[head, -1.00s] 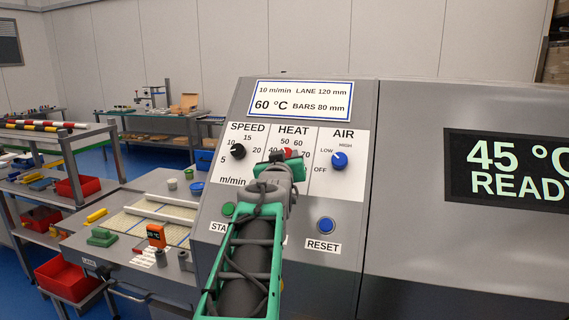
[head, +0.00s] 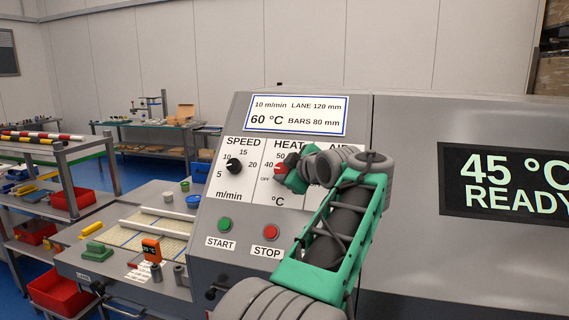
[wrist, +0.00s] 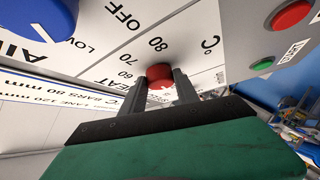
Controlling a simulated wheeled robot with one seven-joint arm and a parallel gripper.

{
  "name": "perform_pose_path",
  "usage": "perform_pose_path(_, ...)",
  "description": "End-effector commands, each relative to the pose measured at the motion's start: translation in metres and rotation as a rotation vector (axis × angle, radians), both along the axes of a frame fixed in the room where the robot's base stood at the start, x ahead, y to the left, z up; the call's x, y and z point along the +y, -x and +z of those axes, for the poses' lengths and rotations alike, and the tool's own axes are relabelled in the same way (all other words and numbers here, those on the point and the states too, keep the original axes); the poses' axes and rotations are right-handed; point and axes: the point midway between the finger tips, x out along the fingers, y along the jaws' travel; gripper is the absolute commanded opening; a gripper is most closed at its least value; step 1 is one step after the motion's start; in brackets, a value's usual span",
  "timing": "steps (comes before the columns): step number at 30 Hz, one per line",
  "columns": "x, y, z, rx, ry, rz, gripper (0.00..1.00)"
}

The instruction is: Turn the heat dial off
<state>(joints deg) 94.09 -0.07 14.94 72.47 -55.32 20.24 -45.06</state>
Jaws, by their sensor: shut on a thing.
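The heat dial is a red knob (head: 280,168) on the white HEAT scale of the sloping grey panel, partly hidden by my gripper (head: 289,171). In the wrist view, the red heat dial (wrist: 160,74) sits between the two dark fingers of my gripper (wrist: 160,88), which are shut on its sides. A small white mark shows on the dial's near edge; which scale value it points to, I cannot tell. A small OFF label (head: 265,179) is left of the dial in the head view.
The black SPEED dial (head: 234,166) is left of HEAT. The blue AIR dial (wrist: 38,18) is close by in the wrist view. Green START (head: 225,224) and red STOP (head: 271,232) buttons are below. The display (head: 505,180) reads 45 °C, READY.

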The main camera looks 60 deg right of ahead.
Motion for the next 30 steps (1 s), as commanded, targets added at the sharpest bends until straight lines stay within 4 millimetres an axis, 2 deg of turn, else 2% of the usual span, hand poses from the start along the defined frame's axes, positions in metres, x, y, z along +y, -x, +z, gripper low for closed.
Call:
perform_pose_path(1,-0.0024,0.0011,0.0075,0.032,0.002,0.027,0.0)
perform_pose_path(15,-0.0047,-0.0001,0.0088,0.278,0.041,0.254,0.0)
perform_pose_path(30,-0.0047,-0.0009,0.0046,0.341,0.053,0.311,0.0)
